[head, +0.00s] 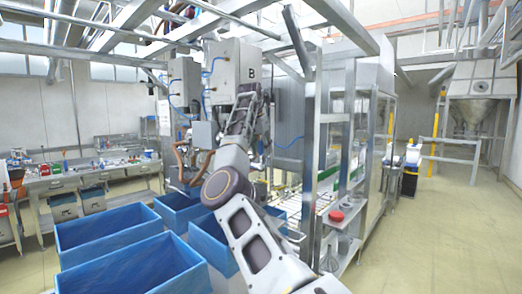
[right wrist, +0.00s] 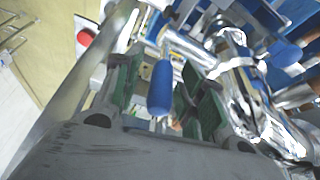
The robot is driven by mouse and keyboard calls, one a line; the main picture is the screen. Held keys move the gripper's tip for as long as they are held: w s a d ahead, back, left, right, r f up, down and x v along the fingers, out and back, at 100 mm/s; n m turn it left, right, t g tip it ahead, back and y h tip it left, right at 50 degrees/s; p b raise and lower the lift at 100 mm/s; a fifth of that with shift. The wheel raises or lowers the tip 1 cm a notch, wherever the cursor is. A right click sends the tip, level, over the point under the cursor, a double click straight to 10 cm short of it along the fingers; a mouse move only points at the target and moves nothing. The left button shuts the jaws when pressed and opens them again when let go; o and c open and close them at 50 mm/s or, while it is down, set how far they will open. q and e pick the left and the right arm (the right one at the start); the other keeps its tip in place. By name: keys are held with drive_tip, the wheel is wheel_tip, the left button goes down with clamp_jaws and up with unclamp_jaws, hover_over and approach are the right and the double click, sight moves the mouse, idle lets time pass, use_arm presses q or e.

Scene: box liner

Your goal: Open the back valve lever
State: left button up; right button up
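A valve lever with a blue grip (right wrist: 160,88) shows in the right wrist view, its metal shaft running up to the pipework. My right gripper (right wrist: 168,75) is open, with a green-padded finger on each side of the blue grip. Gaps show between the pads and the grip, and I cannot tell whether either touches it. In the head view my right arm reaches up to the machine marked B (head: 248,75); its gripper end and the lever are hard to make out there. I cannot tell from these views whether this is the back lever. My left gripper is not in view.
Shiny metal pipes (right wrist: 235,75) crowd the right of the wrist view. Blue crates (head: 105,235) stand below the machine in the head view. A metal frame (head: 312,150) and a red button (head: 336,216) are right of my arm.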

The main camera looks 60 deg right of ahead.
drive_tip(key=v, duration=1.2)
idle(1.0)
drive_tip(key=shift+f, duration=0.1)
idle(0.6)
